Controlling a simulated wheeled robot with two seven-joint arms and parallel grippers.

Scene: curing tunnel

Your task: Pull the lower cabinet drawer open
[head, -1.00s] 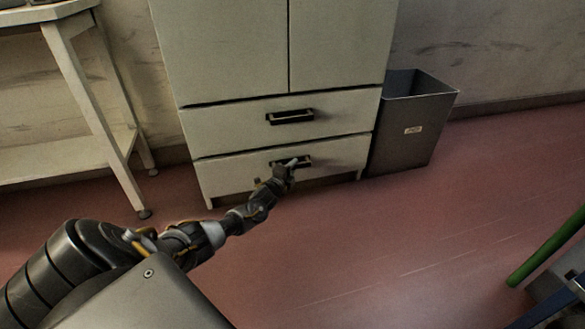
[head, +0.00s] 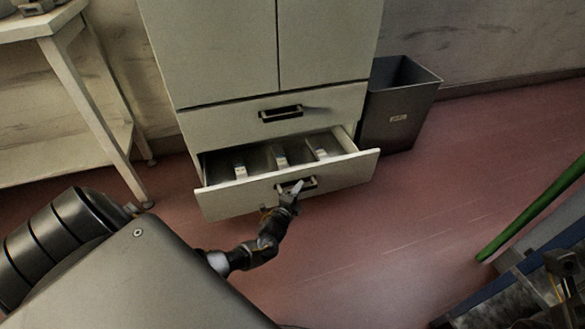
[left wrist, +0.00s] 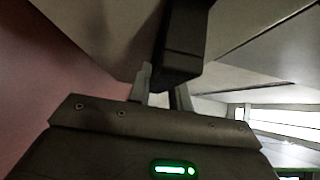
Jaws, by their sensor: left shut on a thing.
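The lower cabinet drawer (head: 232,201) stands partly pulled out of the pale cabinet (head: 215,50). Its inside shows, with several light upright pieces in it. My left gripper (head: 294,190) is shut on the dark handle (head: 310,184) at the middle of the drawer front. In the left wrist view the gripper's fingers (left wrist: 160,90) sit on either side of the dark handle (left wrist: 185,45). The upper drawer, with its own dark handle (head: 281,113), is closed. My right gripper cannot be made out.
A dark grey bin (head: 398,117) stands right of the cabinet against the wall. A pale table (head: 75,90) stands to the left. A green bar (head: 530,212) and a blue-edged thing (head: 510,285) are at the lower right. The red floor before the drawer is clear.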

